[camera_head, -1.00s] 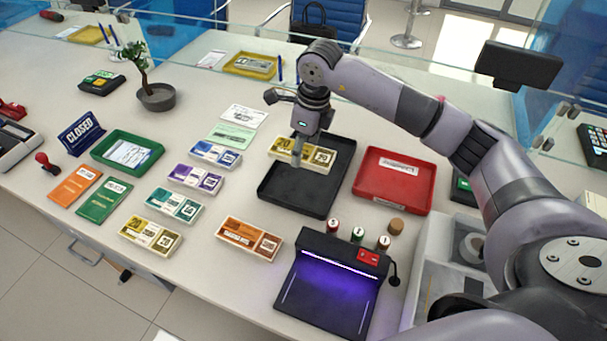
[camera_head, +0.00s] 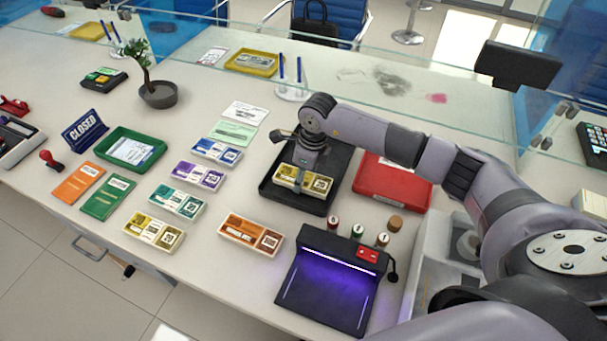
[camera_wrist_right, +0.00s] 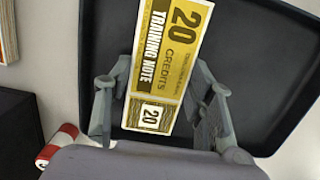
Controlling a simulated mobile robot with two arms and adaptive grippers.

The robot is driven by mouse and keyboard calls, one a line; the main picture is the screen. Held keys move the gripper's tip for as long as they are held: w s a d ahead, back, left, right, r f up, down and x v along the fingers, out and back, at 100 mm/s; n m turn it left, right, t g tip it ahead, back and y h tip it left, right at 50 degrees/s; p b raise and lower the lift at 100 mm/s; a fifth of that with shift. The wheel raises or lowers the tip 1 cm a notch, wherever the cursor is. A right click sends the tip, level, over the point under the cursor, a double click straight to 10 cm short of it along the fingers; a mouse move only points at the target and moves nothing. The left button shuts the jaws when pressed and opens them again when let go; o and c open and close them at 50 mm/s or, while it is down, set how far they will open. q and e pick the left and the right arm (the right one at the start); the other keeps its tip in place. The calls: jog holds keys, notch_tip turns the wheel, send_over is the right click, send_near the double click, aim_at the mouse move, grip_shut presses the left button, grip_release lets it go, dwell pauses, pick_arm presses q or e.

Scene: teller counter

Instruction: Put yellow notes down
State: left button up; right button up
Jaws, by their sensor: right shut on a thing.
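A yellow "20 credits" training note bundle (camera_head: 293,177) is within the outline of the black tray (camera_head: 272,189). It also shows in the right wrist view (camera_wrist_right: 170,50), tilted in the picture. My right gripper (camera_head: 306,171) is shut on it, with one finger on each side in the wrist view (camera_wrist_right: 162,92). I cannot tell whether the bundle touches the tray floor. A second yellow note bundle (camera_head: 153,230) lies on the counter at the front left. My left gripper is not in view.
A red tray (camera_head: 392,188) sits right of the black tray, partly behind my arm. A purple-lit note checker (camera_head: 330,280) stands in front. Orange (camera_head: 250,234), teal (camera_head: 177,200), purple (camera_head: 199,175) and blue (camera_head: 216,150) bundles lie left. A glass screen (camera_head: 370,85) stands behind.

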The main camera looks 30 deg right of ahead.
aim_at(310, 182)
jog(key=shift+f, duration=0.15)
jog(key=o, duration=1.3)
notch_tip(310, 182, up, 12)
jog(key=s+d+b, duration=0.1)
jog(key=shift+s+d, duration=0.15)
jog(key=shift+s, duration=0.05)
jog(key=shift+s, duration=0.1)
